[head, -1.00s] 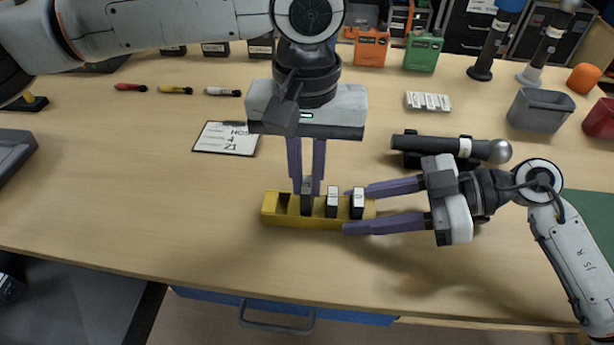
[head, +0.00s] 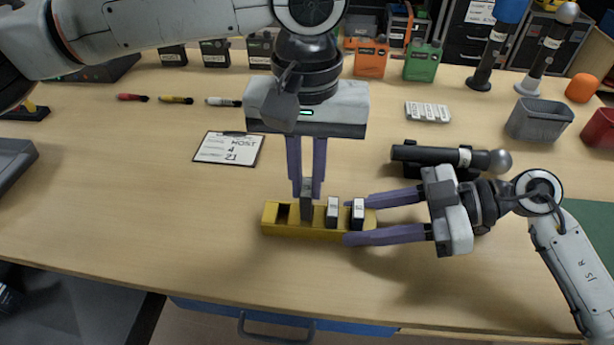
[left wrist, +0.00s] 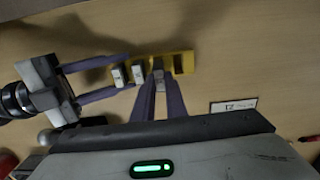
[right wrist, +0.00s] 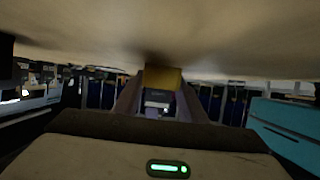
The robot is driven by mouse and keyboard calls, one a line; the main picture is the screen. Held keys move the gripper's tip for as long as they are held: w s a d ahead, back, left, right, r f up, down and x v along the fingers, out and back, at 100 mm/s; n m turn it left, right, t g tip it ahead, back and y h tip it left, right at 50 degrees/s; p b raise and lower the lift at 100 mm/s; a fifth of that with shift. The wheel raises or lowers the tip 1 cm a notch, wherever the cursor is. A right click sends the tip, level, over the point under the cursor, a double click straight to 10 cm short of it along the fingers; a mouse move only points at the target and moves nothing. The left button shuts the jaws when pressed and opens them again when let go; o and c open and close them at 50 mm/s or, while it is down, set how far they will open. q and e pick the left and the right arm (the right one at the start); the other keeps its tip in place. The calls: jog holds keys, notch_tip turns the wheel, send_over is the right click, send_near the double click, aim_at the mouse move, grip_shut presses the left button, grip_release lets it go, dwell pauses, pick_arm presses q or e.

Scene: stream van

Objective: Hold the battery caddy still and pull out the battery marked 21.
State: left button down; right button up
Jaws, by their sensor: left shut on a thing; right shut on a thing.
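The yellow battery caddy (head: 270,222) stands on the table and also shows in the left wrist view (left wrist: 186,54) and right wrist view (right wrist: 163,76). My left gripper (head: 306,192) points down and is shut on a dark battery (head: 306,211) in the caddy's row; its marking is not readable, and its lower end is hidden. Two light-topped batteries (head: 332,211) (head: 358,212) stand upright to its right. The left end slot (head: 283,210) is empty. My right gripper (head: 350,218) comes from the right and is shut on the caddy's right end, one finger on each long side.
A clipboard (head: 228,149) reading HOST, 4, 21 lies behind and left. A black flashlight-like tube (head: 435,155) lies behind my right gripper. A grey bin (head: 537,120), markers (head: 176,99) and several chargers or packs (head: 370,58) are further back. The table left of the caddy is clear.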

pick_arm(q)
jog(key=shift+r, duration=0.1)
jog(key=shift+r, duration=1.4)
pick_arm(e)
jog(key=o, duration=1.2)
jog(key=shift+c, duration=0.2)
jog(key=v, duration=1.2)
